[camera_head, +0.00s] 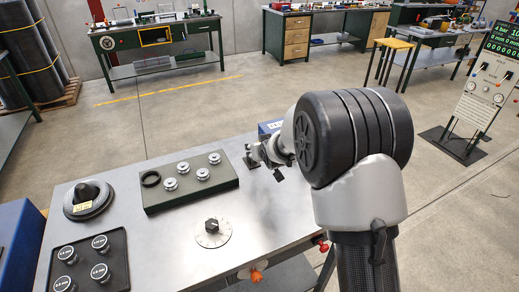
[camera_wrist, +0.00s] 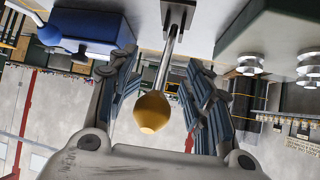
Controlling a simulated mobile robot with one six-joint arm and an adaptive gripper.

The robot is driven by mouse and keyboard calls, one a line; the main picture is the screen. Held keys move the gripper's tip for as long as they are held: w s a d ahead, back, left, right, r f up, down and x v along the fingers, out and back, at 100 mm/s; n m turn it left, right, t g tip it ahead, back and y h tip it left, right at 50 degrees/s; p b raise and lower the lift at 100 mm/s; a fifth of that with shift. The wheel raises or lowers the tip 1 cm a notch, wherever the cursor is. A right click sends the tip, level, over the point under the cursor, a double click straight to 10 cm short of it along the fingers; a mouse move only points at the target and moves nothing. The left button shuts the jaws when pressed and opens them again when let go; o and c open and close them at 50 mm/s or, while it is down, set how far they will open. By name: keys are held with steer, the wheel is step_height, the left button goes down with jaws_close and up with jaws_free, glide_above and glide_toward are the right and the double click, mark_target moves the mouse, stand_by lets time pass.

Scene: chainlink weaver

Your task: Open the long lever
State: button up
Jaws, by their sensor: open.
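The long lever (camera_wrist: 168,58) shows in the wrist view as a thin metal rod coming from a dark mount (camera_wrist: 180,12). It ends in a faceted yellow knob (camera_wrist: 152,112). My gripper (camera_wrist: 160,72) is open, with one finger on each side of the rod. The knob lies between the fingers, nearer my palm. I see gaps at the sides and no clear contact. In the head view my gripper (camera_head: 262,152) is at the far right of the steel table, and my arm hides most of the lever there.
A dark green block (camera_head: 190,195) with several silver knobs stands left of my gripper. A blue box (camera_wrist: 88,28) is on the other side. A dial (camera_head: 212,232), a black tray (camera_head: 112,262) and a dark dome (camera_head: 88,198) are on the steel table (camera_head: 165,245).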

steer(key=shift+r, duration=0.15)
steer(key=shift+r, duration=0.15)
steer(key=v, duration=1.1)
steer(key=shift+s, duration=0.4)
steer(key=s+d+r+g, duration=0.1)
steer(key=s+d+r, duration=0.1)
steer(key=s, duration=0.6)
steer(key=s+d+r+m+g+h, duration=0.1)
steer(key=s+d, duration=0.3)
steer(key=s, duration=0.4)
steer(key=s+d+r+m+g+h, duration=0.1)
steer(key=s+d+r, duration=0.2)
steer(key=s, duration=0.6)
steer(key=shift+r+g, duration=0.4)
steer(key=shift+r, duration=0.2)
steer(key=s, duration=0.4)
steer(key=s+f+g, duration=0.1)
steer(key=s, duration=0.3)
steer(key=s+g, duration=0.1)
steer(key=s, duration=0.3)
steer(key=shift+d+f, duration=0.15)
steer(key=shift+f, duration=0.15)
steer(key=shift+c, duration=0.2)
